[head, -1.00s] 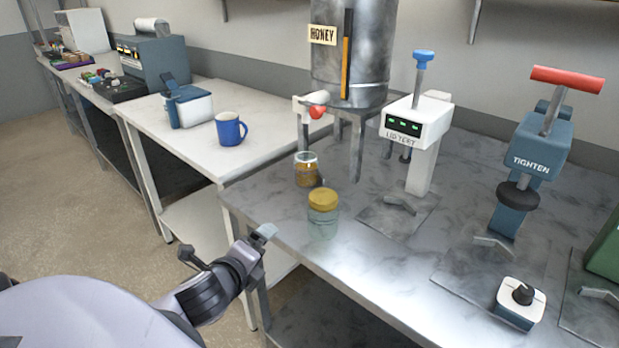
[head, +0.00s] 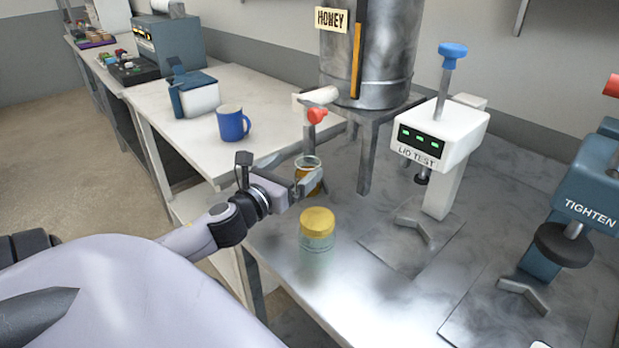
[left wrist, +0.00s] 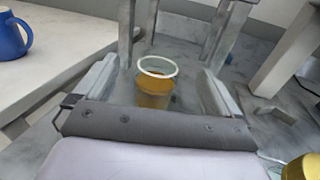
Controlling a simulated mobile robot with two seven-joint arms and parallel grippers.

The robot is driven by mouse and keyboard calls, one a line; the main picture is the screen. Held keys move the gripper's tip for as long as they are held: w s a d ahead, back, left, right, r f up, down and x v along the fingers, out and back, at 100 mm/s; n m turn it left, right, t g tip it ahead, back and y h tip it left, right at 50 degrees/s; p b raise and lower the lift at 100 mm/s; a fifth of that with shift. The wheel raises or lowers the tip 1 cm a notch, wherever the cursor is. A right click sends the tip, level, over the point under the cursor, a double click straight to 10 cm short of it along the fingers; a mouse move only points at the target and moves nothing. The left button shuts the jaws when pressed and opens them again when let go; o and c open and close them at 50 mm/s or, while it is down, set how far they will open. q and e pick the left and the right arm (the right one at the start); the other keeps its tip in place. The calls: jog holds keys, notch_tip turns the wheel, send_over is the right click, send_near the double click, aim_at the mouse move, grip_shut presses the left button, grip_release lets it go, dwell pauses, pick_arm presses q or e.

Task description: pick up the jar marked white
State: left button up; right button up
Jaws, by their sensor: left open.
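An open glass jar (head: 309,163) with amber contents stands on the metal table under the honey tap. In the left wrist view the jar (left wrist: 155,88) shows a white rim and stands upright between my finger tips. My left gripper (head: 303,182) is open around or just in front of it; contact cannot be told. Part of the jar is hidden behind a finger in the head view. A second glass jar (head: 317,231) with a yellow lid stands nearer, and its lid (left wrist: 302,167) shows at the lower right of the wrist view. My right gripper is not in view.
The honey tank (head: 368,50) with its red-tipped tap (head: 317,115) stands over the open jar. The lid test press (head: 440,135) and the tighten press (head: 590,200) stand to the right. A blue mug (head: 232,124) is on the white table (head: 180,140).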

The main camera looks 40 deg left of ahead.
aim_at(300, 180)
pick_arm(q)
notch_tip(300, 180, down, 5)
jog(key=shift+r+b, duration=0.1)
jog(key=shift+b, duration=0.55)
jog(key=shift+w+a+r, duration=0.1)
jog(key=shift+w+r, duration=0.2)
jog(key=shift+w, duration=0.15)
jog(key=shift+w+a+f+p, duration=0.1)
jog(key=shift+w+a+p, duration=0.1)
jog(key=shift+w, duration=0.9)
jog(key=shift+w+a+r+p, duration=0.1)
jog(key=shift+w+a+p, duration=0.05)
jog(key=shift+w, duration=0.95)
jog(key=shift+w+a+f+p, duration=0.1)
jog(key=shift+w+a+p, duration=0.1)
jog(key=shift+w, duration=0.9)
jog(key=c, duration=1.5)
jog(key=shift+o, duration=0.2)
jog(key=shift+r, duration=0.25)
